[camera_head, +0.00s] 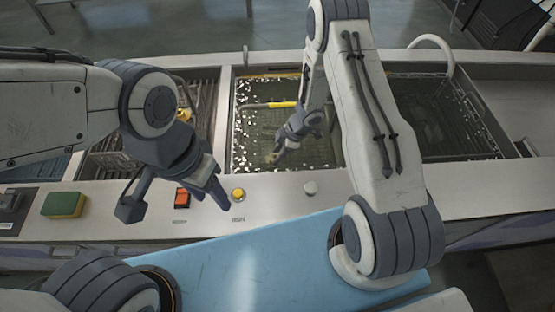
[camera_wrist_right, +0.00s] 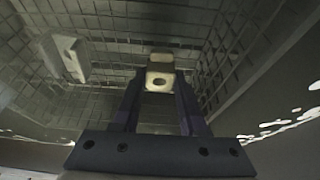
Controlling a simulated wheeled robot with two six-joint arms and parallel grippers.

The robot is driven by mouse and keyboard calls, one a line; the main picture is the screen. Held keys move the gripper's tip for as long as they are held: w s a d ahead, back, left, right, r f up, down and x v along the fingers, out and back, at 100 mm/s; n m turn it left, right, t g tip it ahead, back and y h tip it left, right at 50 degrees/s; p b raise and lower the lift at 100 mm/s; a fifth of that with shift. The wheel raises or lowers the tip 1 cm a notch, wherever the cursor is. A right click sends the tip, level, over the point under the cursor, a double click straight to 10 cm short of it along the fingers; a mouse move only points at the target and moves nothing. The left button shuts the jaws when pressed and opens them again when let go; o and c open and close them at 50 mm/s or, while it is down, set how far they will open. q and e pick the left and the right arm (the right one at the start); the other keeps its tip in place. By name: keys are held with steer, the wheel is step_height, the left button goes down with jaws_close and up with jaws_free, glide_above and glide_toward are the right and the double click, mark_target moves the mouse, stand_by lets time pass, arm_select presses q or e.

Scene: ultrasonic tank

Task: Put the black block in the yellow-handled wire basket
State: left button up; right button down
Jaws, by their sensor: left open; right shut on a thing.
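My right gripper (camera_wrist_right: 160,92) is shut on a small pale tan part with a round dark hole (camera_wrist_right: 160,58). In the head view the right gripper (camera_head: 276,153) is low in the middle tank bay, with wire mesh around it in the wrist view. A yellow handle (camera_head: 284,104) crosses that bay, on the wire basket (camera_wrist_right: 110,50) as far as I can tell. My left gripper (camera_head: 172,205) is open and empty above the tank's front panel. I cannot make out a black block in either view.
Another pale block (camera_wrist_right: 68,55) lies at the left in the wrist view. A left bay holds a wire rack (camera_head: 105,165). The front panel has a red switch (camera_head: 182,198), a yellow button (camera_head: 238,194) and a green-yellow sponge (camera_head: 64,204). My right arm hides part of the tank.

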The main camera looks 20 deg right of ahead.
steer(key=shift+f, duration=1.4)
steer(key=shift+c, duration=2.2)
jaws_free()
steer(key=shift+f, duration=0.1)
steer(key=w+p+v, duration=0.1)
steer(key=v, duration=1.1)
steer(key=shift+s+p, duration=0.4)
steer(key=shift+s, duration=0.05)
